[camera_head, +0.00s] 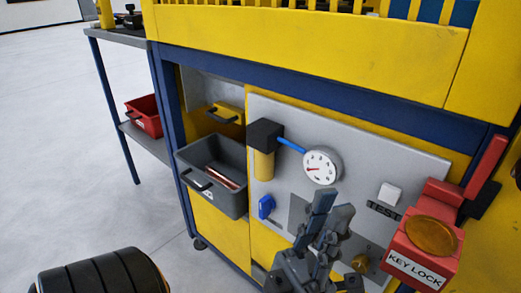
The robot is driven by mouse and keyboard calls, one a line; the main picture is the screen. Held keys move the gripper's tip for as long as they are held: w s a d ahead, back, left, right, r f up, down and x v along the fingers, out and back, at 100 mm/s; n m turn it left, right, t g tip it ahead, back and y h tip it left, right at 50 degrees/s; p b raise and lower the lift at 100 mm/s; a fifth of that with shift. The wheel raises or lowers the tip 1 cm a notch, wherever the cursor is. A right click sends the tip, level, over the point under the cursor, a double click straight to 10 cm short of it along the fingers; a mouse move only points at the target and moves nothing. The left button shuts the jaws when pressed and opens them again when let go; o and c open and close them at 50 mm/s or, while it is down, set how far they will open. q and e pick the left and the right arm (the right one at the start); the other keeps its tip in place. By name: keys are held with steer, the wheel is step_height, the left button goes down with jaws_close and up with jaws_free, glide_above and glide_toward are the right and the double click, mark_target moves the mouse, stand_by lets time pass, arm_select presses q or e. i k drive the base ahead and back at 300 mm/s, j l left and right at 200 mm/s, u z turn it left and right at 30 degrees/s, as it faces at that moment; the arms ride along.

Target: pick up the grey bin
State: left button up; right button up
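The grey bin (233,197) sits in the opening at the left of the yellow and blue workstation. It is an open-topped box with a dark handle and a white label on its front. Reddish copper-coloured tubes (222,177) lie inside it.
A yellow bin (231,117) sits behind the grey bin. A red bin (148,123) rests on a side cart's lower shelf (153,146). The panel carries a gauge (322,167) and a blue knob (266,206); a red key lock box (421,249) is at right. Floor at left is clear.

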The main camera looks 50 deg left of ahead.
mark_target(219, 176)
steer(key=j+z, duration=0.15)
steer(key=j, duration=0.25)
steer(key=k+j+z, duration=0.15)
steer(key=j, duration=0.2)
steer(key=k+j+z, duration=0.2)
steer(key=j, duration=0.2)
steer(key=j+z, duration=0.15)
steer(key=j, duration=0.2)
steer(key=k+j+z, duration=0.15)
steer(key=j, duration=0.2)
steer(key=k+j+z, duration=0.15)
steer(key=j, duration=0.2)
steer(key=k+j, duration=0.2)
steer(key=j, duration=0.15)
steer(key=k+j, duration=0.15)
steer(key=j, duration=0.2)
steer(key=k+j, duration=0.4)
steer(key=j, duration=0.25)
